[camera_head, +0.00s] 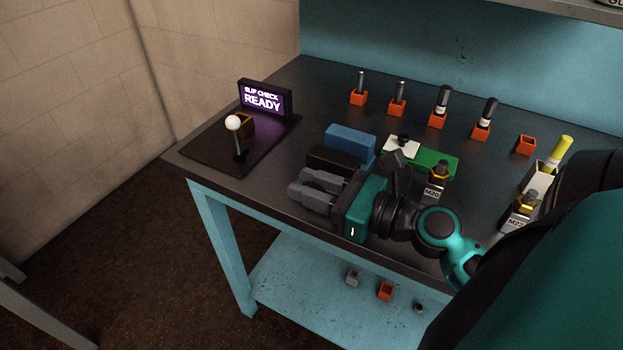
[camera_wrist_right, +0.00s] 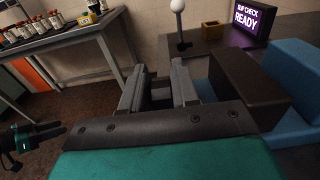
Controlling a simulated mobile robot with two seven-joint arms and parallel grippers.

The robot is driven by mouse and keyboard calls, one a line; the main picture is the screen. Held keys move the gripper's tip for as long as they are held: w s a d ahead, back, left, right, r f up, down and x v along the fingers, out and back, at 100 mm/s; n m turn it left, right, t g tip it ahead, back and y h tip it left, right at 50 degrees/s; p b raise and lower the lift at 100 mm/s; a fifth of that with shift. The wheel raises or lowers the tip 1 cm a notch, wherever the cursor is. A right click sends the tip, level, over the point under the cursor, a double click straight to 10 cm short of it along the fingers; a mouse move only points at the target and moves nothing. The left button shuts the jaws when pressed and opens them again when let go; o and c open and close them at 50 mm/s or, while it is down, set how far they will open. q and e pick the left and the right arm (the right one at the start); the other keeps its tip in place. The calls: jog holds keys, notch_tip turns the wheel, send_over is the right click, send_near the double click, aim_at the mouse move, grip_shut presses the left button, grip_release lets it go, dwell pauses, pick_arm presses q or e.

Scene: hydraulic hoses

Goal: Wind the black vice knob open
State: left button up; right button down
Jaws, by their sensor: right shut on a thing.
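The vice stands near the front edge of the bench, with a blue body (camera_head: 350,140) and a dark block (camera_head: 322,156) in front of it. In the wrist view the dark block (camera_wrist_right: 248,85) and blue body (camera_wrist_right: 300,75) are right of my fingers. My right gripper (camera_head: 300,190) lies level at the bench's front edge, just in front of the dark block. Its fingers (camera_wrist_right: 158,85) are shut on a small dark thing, likely the black vice knob (camera_wrist_right: 161,96), mostly hidden between them. My left gripper (camera_wrist_right: 55,128) shows at the wrist view's left edge, its opening unclear.
A lit READY sign (camera_head: 265,98) and a white-balled lever (camera_head: 234,124) stand on a dark mat at left. Orange holders with fittings line the back. A green block (camera_head: 435,160) and labelled hose fittings (camera_head: 437,182) are close to my right wrist.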

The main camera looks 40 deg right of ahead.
jog(key=shift+w+r+g+h+p, duration=0.25)
jog(key=shift+g+p, duration=0.55)
jog(key=shift+p, duration=1.4)
jog(key=shift+a+g, duration=0.1)
jog(key=shift+g, duration=0.2)
jog(key=shift+w+a+f+g+h+p, duration=0.15)
jog(key=shift+g+h, duration=0.2)
jog(key=shift+g, duration=0.3)
jog(key=shift+w+d+f+g+h+p, duration=0.15)
jog(key=shift+g+h, duration=0.15)
jog(key=shift+g, duration=0.35)
jog(key=shift+a+f+g+h, duration=0.15)
jog(key=shift+g+h, duration=0.15)
jog(key=shift+g, duration=0.3)
jog(key=c, duration=1)
grip_release()
jog(key=shift+o, duration=0.3)
